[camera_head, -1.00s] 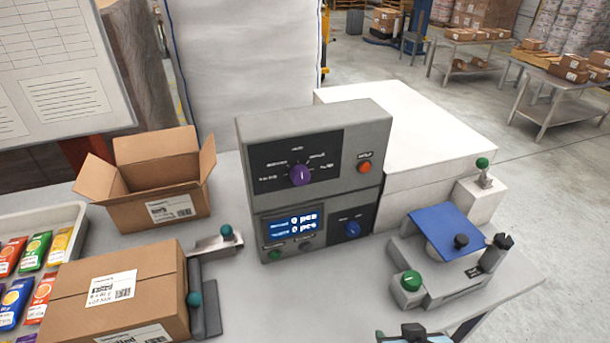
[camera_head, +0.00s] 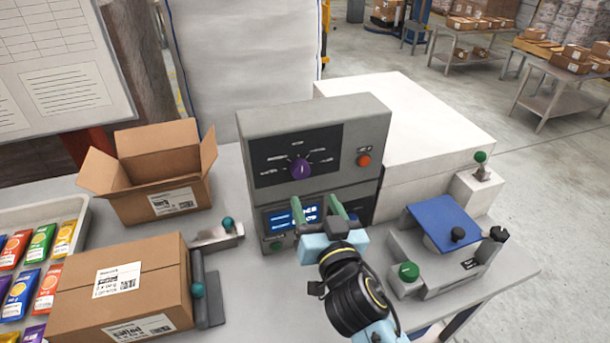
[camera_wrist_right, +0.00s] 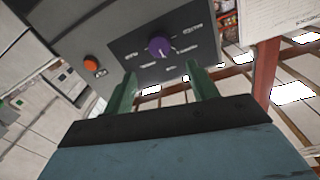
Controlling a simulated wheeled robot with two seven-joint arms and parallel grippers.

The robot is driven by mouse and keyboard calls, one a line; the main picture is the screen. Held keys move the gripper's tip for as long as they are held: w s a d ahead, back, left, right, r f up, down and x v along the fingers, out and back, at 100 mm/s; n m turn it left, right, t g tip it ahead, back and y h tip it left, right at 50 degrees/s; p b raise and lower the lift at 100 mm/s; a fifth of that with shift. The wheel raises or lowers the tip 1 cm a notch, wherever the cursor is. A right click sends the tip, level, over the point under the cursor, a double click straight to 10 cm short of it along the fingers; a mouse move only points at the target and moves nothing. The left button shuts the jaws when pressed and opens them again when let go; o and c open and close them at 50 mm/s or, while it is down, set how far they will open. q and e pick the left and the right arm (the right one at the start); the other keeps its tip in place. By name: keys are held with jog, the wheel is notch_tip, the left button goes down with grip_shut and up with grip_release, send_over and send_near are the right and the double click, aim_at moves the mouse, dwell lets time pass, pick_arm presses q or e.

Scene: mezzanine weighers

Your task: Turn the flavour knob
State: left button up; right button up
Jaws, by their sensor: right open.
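The purple flavour knob (camera_head: 300,168) sits on the black upper panel of the grey control box (camera_head: 357,127), with printed labels around it. It also shows in the right wrist view (camera_wrist_right: 159,47), beyond and between the fingers. My right gripper (camera_head: 323,203) is open and empty, in front of the box and below the knob, apart from it. Its green fingers also show in the right wrist view (camera_wrist_right: 163,88). They partly hide the blue-lit display (camera_head: 283,220) and the lower panel. My left gripper is not in view.
An orange button (camera_head: 363,160) is right of the knob. An open carton (camera_head: 155,175) and a closed carton (camera_head: 120,290) stand on the left, near a tray of coloured packets (camera_head: 75,212). A device with a blue plate (camera_head: 445,222) stands on the right.

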aim_at(302, 172)
jog(key=x, duration=0.8)
jog(key=shift+w+a+p, duration=0.1)
jog(key=shift+w+p, duration=0.2)
jog(key=shift+c, duration=0.2)
jog(key=c, duration=1)
jog(key=shift+o, duration=0.2)
